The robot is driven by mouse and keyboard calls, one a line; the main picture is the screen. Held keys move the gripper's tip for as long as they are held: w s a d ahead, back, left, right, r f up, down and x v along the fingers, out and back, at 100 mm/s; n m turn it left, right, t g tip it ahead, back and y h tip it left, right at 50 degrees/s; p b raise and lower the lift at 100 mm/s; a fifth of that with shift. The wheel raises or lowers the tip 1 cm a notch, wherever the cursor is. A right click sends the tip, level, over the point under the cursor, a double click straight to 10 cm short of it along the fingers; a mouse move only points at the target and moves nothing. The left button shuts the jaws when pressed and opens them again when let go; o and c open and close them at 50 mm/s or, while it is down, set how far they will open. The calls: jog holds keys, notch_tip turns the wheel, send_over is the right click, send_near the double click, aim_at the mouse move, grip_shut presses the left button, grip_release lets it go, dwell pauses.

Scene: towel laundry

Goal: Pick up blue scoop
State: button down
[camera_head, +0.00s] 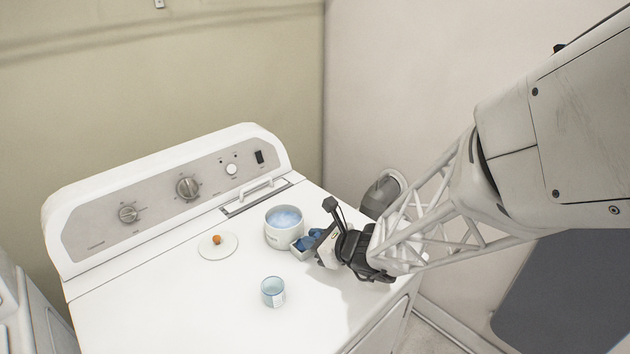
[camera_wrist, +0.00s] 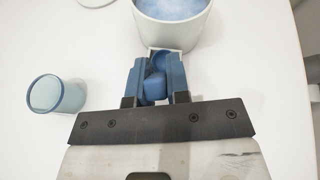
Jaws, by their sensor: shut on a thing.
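The blue scoop (camera_wrist: 155,86) is between the two blue fingers of my gripper (camera_wrist: 156,78) in the wrist view. The fingers are shut on it from both sides. In the head view my gripper (camera_head: 312,240) is low over the washer's top, and blue parts show at its tip; scoop and fingers are hard to tell apart there. A small pale square-rimmed piece (camera_head: 301,252) shows at the fingertips, beside the tub. I cannot tell whether the scoop touches the surface.
A white tub (camera_head: 281,236) of blue powder stands just beyond my fingertips. Its round lid (camera_head: 218,250) with an orange knob lies to its left. A pale blue cup (camera_head: 272,292) stands nearer the front. The washer top (camera_head: 170,310) is clear at left.

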jog(key=shift+r, duration=0.1)
jog(key=shift+r, duration=0.85)
jog(key=shift+s+r, duration=0.2)
jog(key=shift+r, duration=0.7)
jog(key=s+d, duration=0.2)
jog(key=s, duration=0.5)
jog(key=s+d+r, duration=0.1)
jog(key=s+d, duration=0.2)
jog(key=s, duration=0.4)
jog(key=shift+s+d+r, duration=0.15)
jog(key=shift+s+d, duration=0.15)
jog(key=shift+w, duration=0.15)
jog(key=w+a+r+n+g+h, duration=0.1)
jog(key=w+a+r+g, duration=0.1)
jog(key=w+a, duration=0.2)
jog(key=w+a+r+n+g+h, duration=0.1)
jog(key=w+a, duration=0.3)
jog(key=w, duration=0.7)
jog(key=w+a+r+g+h, duration=0.1)
jog(key=w+a+r+g, duration=0.1)
jog(key=w, duration=0.5)
jog(key=shift+w+a+r+n+g, duration=0.15)
jog(key=shift+a+r+n+g, duration=0.35)
jog(key=shift+a, duration=0.7)
jog(key=shift+f, duration=0.45)
